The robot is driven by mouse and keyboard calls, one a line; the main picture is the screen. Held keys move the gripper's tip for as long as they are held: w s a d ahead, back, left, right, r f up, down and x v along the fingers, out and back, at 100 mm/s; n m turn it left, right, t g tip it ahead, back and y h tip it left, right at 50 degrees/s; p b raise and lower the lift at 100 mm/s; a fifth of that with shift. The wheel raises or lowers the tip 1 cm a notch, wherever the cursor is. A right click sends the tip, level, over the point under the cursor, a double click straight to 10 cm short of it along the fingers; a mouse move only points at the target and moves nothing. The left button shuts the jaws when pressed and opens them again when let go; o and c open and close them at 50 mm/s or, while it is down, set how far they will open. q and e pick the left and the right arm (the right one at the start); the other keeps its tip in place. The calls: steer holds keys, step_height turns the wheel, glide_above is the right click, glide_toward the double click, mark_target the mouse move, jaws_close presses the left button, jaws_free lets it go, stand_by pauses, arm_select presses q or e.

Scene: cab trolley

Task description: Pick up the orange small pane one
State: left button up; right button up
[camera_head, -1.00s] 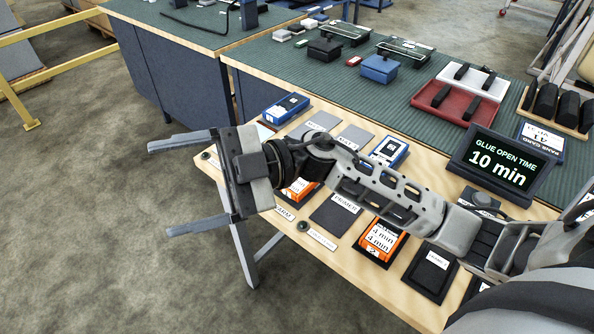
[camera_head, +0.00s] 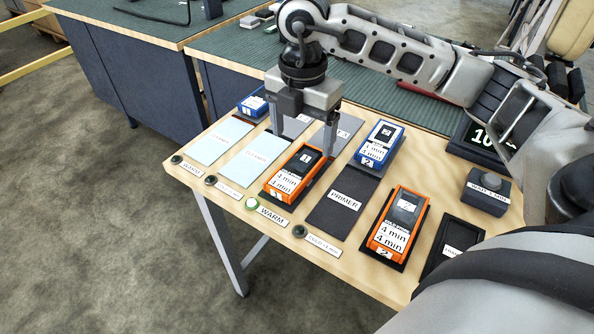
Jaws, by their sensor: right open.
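An orange block (camera_head: 283,184) labelled 1 and "4 min" lies on a dark pad on the wooden table, at the middle of the head view. A second orange block (camera_head: 376,238), labelled 2 and "4 min", lies on a dark pad to its right and nearer. My right gripper (camera_head: 303,142) points down with its fingers apart and nothing between them. It is over the far end of the orange block labelled 1; I cannot tell its exact height above it. My left gripper is not in view.
Blue blocks stand behind, one (camera_head: 380,146) labelled 2 and a smaller one (camera_head: 253,105) labelled 1. A dark PRIMER pad (camera_head: 340,203) lies between the orange blocks. A green-lit button (camera_head: 252,203) sits beside the WARM label. A grey "WAIT 4 MIN" box (camera_head: 486,191) is at right.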

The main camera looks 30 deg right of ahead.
mark_target(297, 167)
steer(key=f, duration=0.8)
steer(key=shift+w+a+f, duration=0.2)
steer(key=shift+w+a, duration=0.05)
steer(key=shift+w, duration=0.05)
steer(key=c, duration=1.2)
